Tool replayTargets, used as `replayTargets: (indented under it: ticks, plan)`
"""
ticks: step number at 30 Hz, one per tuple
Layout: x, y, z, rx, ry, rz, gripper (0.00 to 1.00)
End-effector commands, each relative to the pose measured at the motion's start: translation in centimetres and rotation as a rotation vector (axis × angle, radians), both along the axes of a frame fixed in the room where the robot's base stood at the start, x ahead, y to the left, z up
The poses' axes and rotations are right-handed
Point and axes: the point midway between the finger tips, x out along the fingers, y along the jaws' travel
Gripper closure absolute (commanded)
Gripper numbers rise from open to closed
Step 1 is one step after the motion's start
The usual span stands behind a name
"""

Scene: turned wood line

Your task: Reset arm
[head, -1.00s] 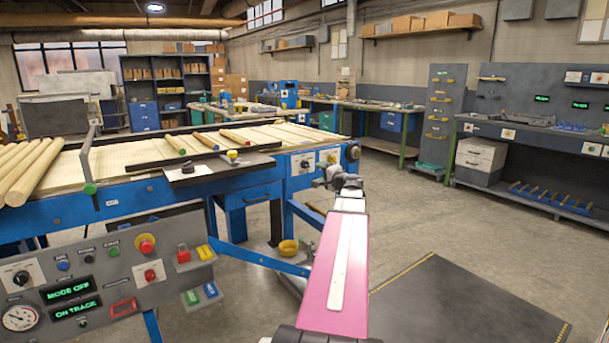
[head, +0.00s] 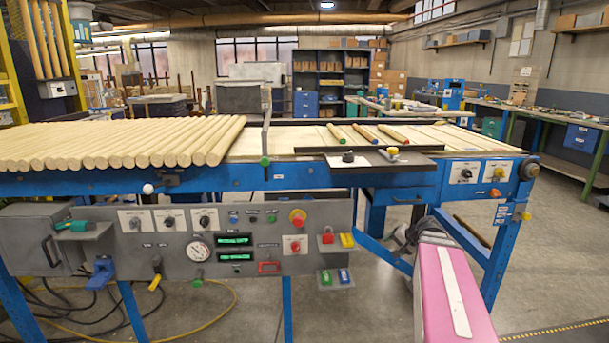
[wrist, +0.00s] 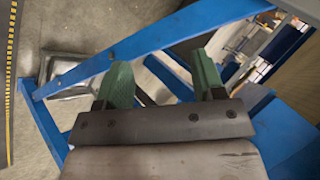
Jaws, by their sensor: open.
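My gripper shows in the wrist view (wrist: 160,85) with its two green fingers apart and nothing between them. Beyond the fingers are blue frame bars and the grey floor. In the head view my pink arm reaches forward at the lower right, in front of the blue table's right legs. The gripper itself cannot be made out clearly there. The blue work table (head: 230,180) stands ahead of me, with a grey control panel (head: 130,245) on its front.
Several pale wooden rods (head: 120,145) lie side by side on the table's left. Three colour-tipped rods (head: 363,133) lie farther right. A dark shelf unit (head: 330,85) stands behind. Open floor (head: 550,260) lies to the right, with a yellow-striped mat edge at the lower right.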

Motion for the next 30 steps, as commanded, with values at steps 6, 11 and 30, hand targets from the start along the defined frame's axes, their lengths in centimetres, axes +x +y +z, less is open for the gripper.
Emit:
replayTargets:
  ticks: [6,11,30]
  plan:
    - [-4.9,7.6,-6.0,-0.206,0.202,0.21,0.37]
    - [-8.8,11.2,-9.4,-0.373,0.335,0.349,0.37]
    - [-13.8,14.1,-12.5,-0.628,0.491,0.515,0.37]
